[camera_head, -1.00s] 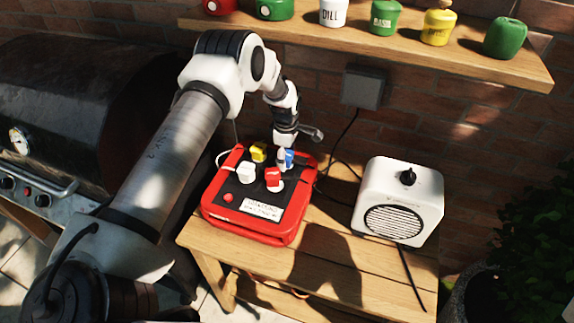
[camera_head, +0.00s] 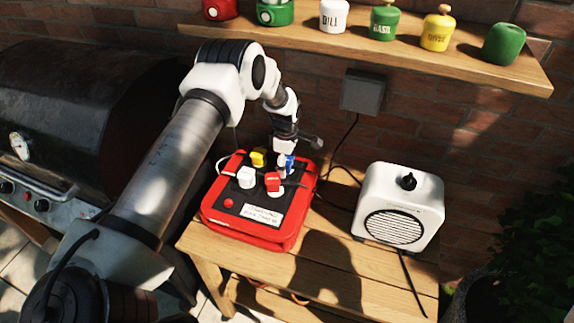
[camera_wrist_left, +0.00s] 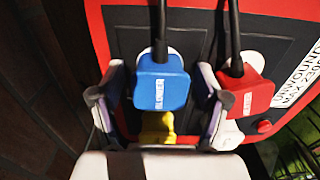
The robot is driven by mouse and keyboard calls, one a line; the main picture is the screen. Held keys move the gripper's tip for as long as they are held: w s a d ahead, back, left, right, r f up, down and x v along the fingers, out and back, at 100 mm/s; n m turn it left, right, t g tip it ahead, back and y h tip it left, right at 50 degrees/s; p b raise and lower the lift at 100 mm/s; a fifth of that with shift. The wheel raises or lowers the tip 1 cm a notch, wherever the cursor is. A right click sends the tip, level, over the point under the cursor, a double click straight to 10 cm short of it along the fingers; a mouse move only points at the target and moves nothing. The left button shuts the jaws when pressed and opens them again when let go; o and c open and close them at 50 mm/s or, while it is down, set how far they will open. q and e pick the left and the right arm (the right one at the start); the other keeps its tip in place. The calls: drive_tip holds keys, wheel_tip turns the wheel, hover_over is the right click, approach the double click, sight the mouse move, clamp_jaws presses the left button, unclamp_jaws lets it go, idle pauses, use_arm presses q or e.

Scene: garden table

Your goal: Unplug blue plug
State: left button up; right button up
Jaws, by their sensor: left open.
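The blue plug (camera_head: 288,164) sits in the red-rimmed socket box (camera_head: 225,228) on the wooden table. It also shows in the left wrist view (camera_wrist_left: 162,84), with a black cable rising from its top edge and a label on its face. My left gripper (camera_head: 285,157) is open over the box at the blue plug. In the left wrist view its two fingers (camera_wrist_left: 160,92) stand on either side of the blue plug, with a gap visible at each side. The gripper partly hides the plug in the head view. My right gripper is not in view.
Beside the blue plug are a red plug (camera_head: 273,182), a white plug (camera_head: 246,177) and a yellow plug (camera_head: 258,157). A white heater-like appliance (camera_head: 398,205) stands to the right. A shelf (camera_head: 440,62) with several canisters is above, and a grill (camera_head: 70,95) is at left.

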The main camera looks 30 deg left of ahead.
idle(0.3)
use_arm(q)
clamp_jaws()
drive_tip(key=shift+r+p, duration=2.5)
drive_tip(key=shift+r, duration=0.55)
